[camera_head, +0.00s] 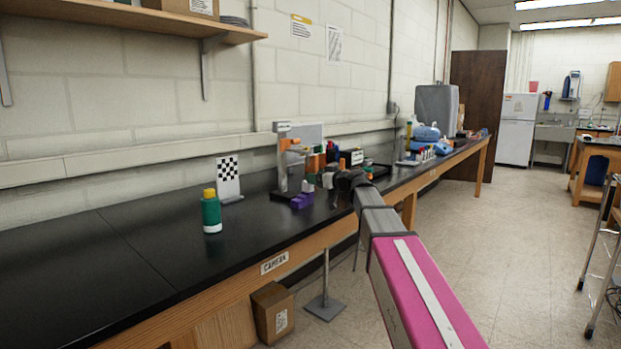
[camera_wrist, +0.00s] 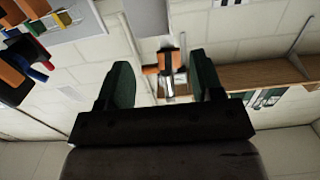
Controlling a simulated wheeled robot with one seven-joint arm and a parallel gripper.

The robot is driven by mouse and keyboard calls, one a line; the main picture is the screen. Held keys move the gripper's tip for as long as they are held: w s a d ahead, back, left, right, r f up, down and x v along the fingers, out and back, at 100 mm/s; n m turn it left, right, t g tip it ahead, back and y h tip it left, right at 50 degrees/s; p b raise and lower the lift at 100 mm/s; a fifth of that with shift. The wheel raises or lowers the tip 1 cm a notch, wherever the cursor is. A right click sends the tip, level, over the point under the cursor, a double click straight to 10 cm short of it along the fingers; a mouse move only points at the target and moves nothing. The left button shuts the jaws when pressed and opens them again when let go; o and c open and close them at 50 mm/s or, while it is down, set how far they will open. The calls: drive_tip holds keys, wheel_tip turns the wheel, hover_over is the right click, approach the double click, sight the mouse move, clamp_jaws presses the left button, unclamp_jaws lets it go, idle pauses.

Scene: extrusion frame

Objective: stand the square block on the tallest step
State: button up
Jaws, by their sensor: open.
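A small purple stepped piece (camera_head: 302,200) sits on the black bench, just left of my gripper in the head view. A small pale block (camera_head: 307,186) shows at its upper part; I cannot tell whether it is the square block or rests on a step. My gripper (camera_head: 345,183) is over the bench beside these pieces, small and dark. In the wrist view my gripper (camera_wrist: 160,85) is open, its two green-padded fingers wide apart with nothing held between them. The stepped piece is not clearly seen in the wrist view.
A grey extrusion frame (camera_head: 282,160) with orange parts stands behind the stepped piece. A green bottle (camera_head: 211,214) with a yellow cap and a checkerboard plate (camera_head: 228,177) stand to the left. The bench's left part is clear. A wooden shelf (camera_head: 150,22) hangs above.

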drive_tip(key=v, duration=0.8)
drive_tip(key=shift+d+r, duration=0.15)
drive_tip(key=shift+r, duration=0.1)
